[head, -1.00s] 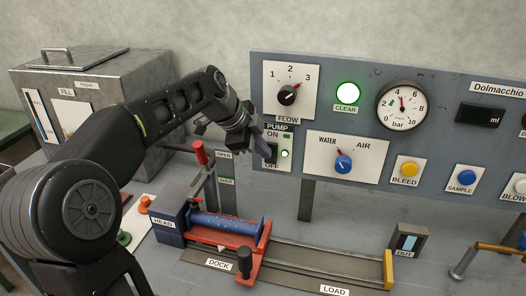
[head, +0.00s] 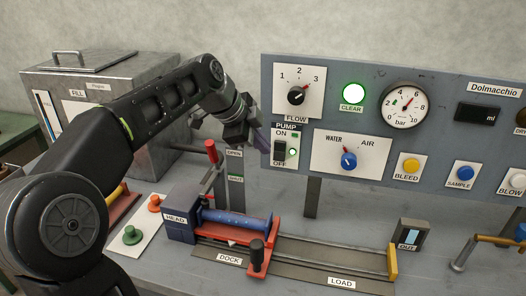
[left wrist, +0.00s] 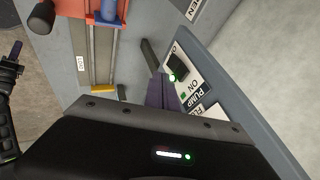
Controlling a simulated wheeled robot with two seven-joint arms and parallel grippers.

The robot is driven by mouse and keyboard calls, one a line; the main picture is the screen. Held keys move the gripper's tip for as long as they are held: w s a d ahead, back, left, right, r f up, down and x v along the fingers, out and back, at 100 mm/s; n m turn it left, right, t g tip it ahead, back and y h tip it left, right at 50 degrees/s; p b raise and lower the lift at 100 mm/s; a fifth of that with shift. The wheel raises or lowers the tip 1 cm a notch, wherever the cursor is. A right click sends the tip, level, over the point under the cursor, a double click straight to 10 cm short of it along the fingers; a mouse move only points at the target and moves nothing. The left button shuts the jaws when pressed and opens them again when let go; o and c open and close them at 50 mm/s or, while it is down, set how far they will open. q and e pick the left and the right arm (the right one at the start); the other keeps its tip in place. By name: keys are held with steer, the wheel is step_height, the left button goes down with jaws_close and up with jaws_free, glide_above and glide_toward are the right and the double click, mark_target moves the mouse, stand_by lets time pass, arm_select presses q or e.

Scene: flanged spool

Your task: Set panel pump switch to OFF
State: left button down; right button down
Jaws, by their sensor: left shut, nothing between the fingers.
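The pump switch (head: 280,152) is a black rocker on a white plate at the panel's left edge, with ON above and OFF below. I cannot tell surely which way the rocker is tipped. My left gripper (head: 262,143) is shut and empty, just left of the switch plate. In the left wrist view its purple fingers (left wrist: 161,92) lie close beside the switch (left wrist: 178,64); contact cannot be made out. A dark gripper-like part (left wrist: 14,58) at that view's left edge seems to be my right gripper; its jaws are unclear.
The panel (head: 385,160) also carries the flow knob (head: 296,95), the lit green CLEAR lamp (head: 353,94) and the water/air knob (head: 348,160). Below stand a red-handled lever (head: 211,152) and a dock with a blue spool (head: 237,223). A metal fill box (head: 150,75) stands behind my left arm.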

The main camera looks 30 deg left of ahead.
arm_select(q)
steer(key=v, duration=0.6)
steer(key=shift+w+r, duration=0.2)
steer(key=shift+r, duration=0.35)
arm_select(e)
steer(key=shift+w+f, duration=0.2)
steer(key=shift+w, duration=0.15)
arm_select(q)
steer(key=shift+a, duration=0.1)
